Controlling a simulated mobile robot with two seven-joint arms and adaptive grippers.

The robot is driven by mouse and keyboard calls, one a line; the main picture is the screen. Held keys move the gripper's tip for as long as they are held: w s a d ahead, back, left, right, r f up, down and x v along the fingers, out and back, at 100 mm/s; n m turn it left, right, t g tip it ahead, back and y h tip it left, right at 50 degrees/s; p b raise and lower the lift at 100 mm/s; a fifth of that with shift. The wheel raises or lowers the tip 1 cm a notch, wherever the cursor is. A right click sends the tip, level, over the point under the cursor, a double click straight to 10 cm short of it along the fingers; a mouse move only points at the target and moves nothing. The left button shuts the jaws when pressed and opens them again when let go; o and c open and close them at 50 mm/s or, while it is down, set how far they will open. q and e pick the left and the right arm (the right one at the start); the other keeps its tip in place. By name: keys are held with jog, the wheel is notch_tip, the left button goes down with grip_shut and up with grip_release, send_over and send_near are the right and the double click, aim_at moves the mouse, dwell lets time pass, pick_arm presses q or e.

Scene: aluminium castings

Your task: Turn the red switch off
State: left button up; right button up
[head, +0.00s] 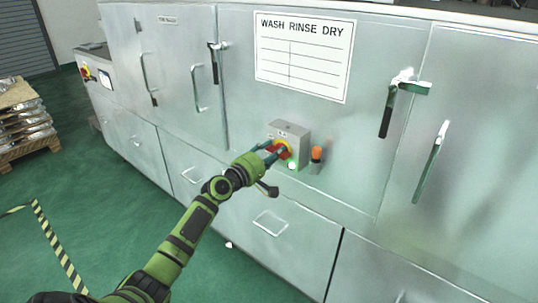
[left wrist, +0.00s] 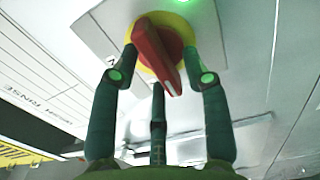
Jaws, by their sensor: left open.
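The red switch (left wrist: 156,55) is a red rotary handle on a yellow round plate, on a grey box fixed to the metal machine front. In the head view the switch (head: 281,150) is partly hidden by my left gripper (head: 272,150). In the left wrist view my left gripper (left wrist: 160,75) is open, with fingers on both sides of the red handle and a third finger below. The handle sits tilted between the fingertips. I cannot tell whether the fingers touch it. My right gripper is in neither view.
An orange-topped knob (head: 316,154) sticks out right of the switch box (head: 293,133). A green light (head: 292,166) shows below it. Door handles (head: 386,108) stick out from the machine. A pallet with wrapped castings (head: 22,125) stands at the far left. The green floor (head: 110,210) is clear.

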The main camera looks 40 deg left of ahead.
pick_arm(q)
jog(key=s+a, duration=0.1)
jog(key=s, duration=1.1)
